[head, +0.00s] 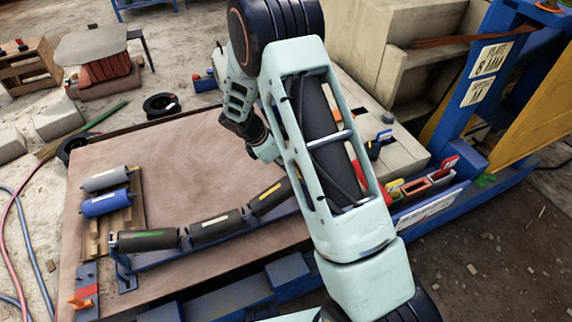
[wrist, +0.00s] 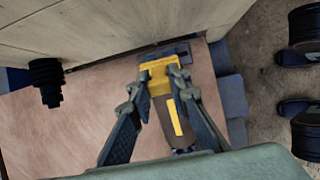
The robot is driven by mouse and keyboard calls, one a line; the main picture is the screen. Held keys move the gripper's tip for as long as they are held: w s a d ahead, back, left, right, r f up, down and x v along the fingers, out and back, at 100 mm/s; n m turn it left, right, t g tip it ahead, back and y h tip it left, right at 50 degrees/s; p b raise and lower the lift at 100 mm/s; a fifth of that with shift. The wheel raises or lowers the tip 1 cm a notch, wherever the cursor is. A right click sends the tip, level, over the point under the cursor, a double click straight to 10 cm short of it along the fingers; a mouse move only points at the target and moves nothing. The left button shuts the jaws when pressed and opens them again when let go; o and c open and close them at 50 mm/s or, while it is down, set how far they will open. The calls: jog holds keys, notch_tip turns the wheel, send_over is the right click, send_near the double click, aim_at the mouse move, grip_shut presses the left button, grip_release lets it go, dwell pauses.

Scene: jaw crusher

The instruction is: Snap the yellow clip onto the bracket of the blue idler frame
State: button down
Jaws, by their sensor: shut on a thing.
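The yellow clip (wrist: 160,70) is between the fingertips of my gripper (wrist: 157,84) in the wrist view. The gripper is shut on it. A dark roller with a yellow stripe (wrist: 174,117) lies below the clip and fingers in that view. A small dark-blue part (wrist: 180,51) shows just past the clip; I cannot tell whether it is the bracket or whether the clip touches it. In the head view the blue idler frame (head: 190,257) carries dark rollers in a row. My arm hides its right end, the clip and my fingertips there.
A grey roller (head: 105,179) and a blue roller (head: 105,203) lie on a wooden pallet at the table's left. The brown tabletop (head: 170,165) is mostly clear behind the frame. A pale block (head: 385,145) stands at the right, beside bins with coloured items (head: 425,185).

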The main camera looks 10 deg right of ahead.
jog(key=shift+w+d+f+b, duration=0.1)
jog(key=shift+d+f+b, duration=0.2)
jog(key=shift+f, duration=0.3)
jog(key=shift+r, duration=0.1)
jog(key=shift+p+v, duration=0.8)
jog(key=shift+v, duration=0.15)
dwell(1.4)
jog(key=shift+b+x, duration=0.4)
jog(key=shift+x, duration=0.65)
jog(key=c, duration=1.7)
grip_release()
jog(key=shift+c, duration=0.2)
jog(key=shift+a+r, duration=0.1)
jog(key=shift+r, duration=0.05)
jog(key=v, duration=1.1)
jog(key=shift+a+r, duration=0.2)
jog(key=shift+r, duration=0.15)
